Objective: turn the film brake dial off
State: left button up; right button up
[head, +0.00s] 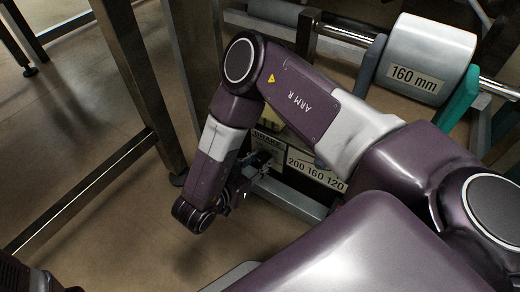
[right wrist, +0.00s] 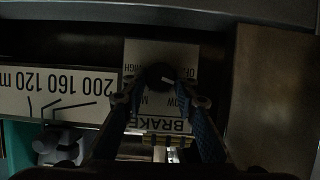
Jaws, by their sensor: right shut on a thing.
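The film brake dial (right wrist: 160,76) is a dark round knob on a pale label plate (right wrist: 150,52) marked BRAKE, seen upside down in the right wrist view. OFF, LOW and HIGH can be read around it, partly covered. A short white mark on the knob points to the right in that view, near LOW and OFF; I cannot tell exactly which. My right gripper (right wrist: 162,88) is shut on the dial, one finger on each side. In the head view the right gripper (head: 244,183) is at the panel's left end, and the dial is hard to make out there. Dark parts of my left gripper (head: 42,278) show at the lower left corner.
A plate reading 200 160 120 (head: 316,171) sits beside the brake plate, with a grey selector (right wrist: 62,145) below it in the right wrist view. A grey roller marked 160 mm (head: 418,60) is at the upper right. Metal frame legs (head: 140,75) stand to the left.

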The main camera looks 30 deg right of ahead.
jog(key=shift+w+a+n+g+p, duration=0.1)
jog(key=shift+n+g+p, duration=0.5)
jog(key=shift+n+p, duration=0.25)
jog(key=shift+n+h, duration=0.4)
jog(key=shift+n, duration=0.05)
jog(key=shift+w+f+n+g+h, duration=0.15)
jog(key=shift+n+g+h, duration=0.15)
jog(key=shift+n+g, duration=0.45)
jog(key=o, duration=1.1)
jog(key=shift+o, duration=0.2)
